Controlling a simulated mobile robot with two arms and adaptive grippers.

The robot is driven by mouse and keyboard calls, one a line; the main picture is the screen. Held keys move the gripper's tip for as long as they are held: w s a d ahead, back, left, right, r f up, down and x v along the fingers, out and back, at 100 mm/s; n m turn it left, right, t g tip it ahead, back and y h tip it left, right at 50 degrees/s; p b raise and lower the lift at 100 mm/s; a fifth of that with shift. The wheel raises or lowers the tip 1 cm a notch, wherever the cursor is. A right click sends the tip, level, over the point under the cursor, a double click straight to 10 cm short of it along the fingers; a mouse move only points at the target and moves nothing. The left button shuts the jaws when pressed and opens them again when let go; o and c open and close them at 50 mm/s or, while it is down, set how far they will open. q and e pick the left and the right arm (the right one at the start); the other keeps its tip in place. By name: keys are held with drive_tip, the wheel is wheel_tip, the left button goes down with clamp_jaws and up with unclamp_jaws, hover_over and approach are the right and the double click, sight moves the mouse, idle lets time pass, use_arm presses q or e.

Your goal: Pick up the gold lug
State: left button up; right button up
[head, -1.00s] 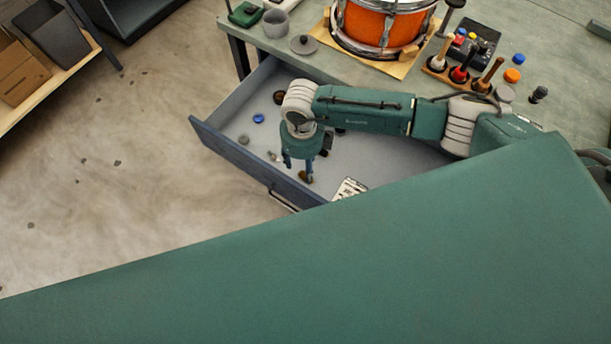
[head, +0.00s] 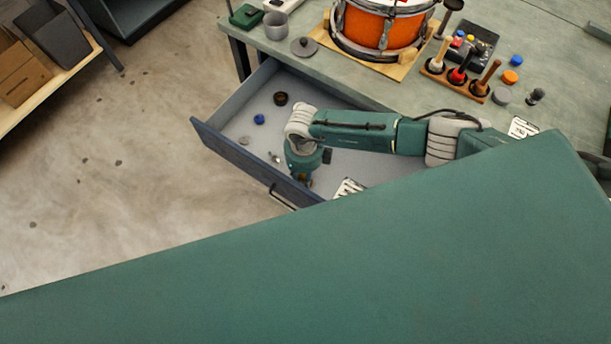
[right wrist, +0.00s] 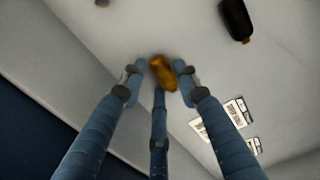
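The gold lug (right wrist: 163,73) lies on the floor of the open drawer (head: 226,133), near its front wall. In the right wrist view it sits between the tips of my right gripper's three blue fingers (right wrist: 160,70). The two upper fingertips are spread to either side of it, with the third below; I see no firm grip. In the head view my right gripper (head: 302,178) points down into the drawer, and its wrist hides most of the lug. My left gripper is not in view.
The drawer also holds a blue cap (head: 259,119), a dark ring (head: 281,98), a small silver piece (head: 275,157) and a printed card (head: 348,188). A black piece (right wrist: 236,18) lies near the gripper. The workbench (head: 300,68) bears an orange drum (head: 378,28).

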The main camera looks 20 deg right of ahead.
drive_tip(key=c, duration=0.5)
drive_tip(key=shift+r, duration=0.1)
drive_tip(key=shift+c, duration=0.2)
